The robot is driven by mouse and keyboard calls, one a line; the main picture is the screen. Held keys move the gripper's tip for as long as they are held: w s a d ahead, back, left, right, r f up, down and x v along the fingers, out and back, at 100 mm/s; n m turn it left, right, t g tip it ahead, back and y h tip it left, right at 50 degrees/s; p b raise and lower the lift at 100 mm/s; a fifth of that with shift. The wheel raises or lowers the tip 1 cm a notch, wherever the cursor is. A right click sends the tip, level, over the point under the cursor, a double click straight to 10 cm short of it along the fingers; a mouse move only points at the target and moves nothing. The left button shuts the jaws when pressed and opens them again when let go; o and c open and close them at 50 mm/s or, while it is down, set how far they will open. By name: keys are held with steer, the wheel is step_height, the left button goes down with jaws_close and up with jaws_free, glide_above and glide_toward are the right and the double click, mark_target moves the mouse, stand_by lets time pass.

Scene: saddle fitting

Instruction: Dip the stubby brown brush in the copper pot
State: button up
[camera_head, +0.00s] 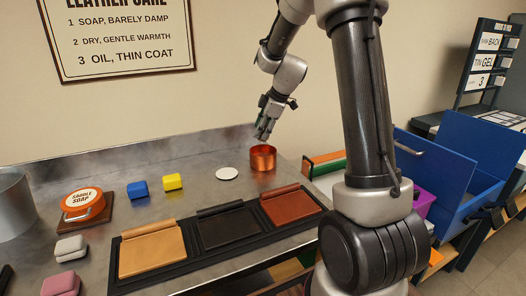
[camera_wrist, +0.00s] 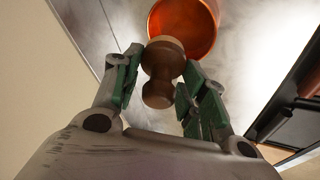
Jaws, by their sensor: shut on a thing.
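The stubby brown brush (camera_wrist: 163,58) is between the green-padded fingers of my gripper (camera_wrist: 160,76) in the wrist view, with its wide round end pointing toward the pot. The copper pot (camera_head: 263,162) stands on the steel bench in the head view, open at the top. In the wrist view the pot (camera_wrist: 206,12) lies just beyond the brush and is cut by the top edge. In the head view my gripper (camera_head: 265,130) is above the pot, pointing down; the brush is hard to make out there. How deep the brush sits relative to the rim cannot be told.
A white disc (camera_head: 227,174) lies left of the pot. A black tray with tan (camera_head: 153,252), dark (camera_head: 229,229) and red-brown (camera_head: 290,208) leather panels lies in front. Yellow (camera_head: 173,182) and blue (camera_head: 138,190) blocks and an orange saddle soap tin (camera_head: 82,204) are further left.

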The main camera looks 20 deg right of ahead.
steer(key=shift+r, duration=2.05)
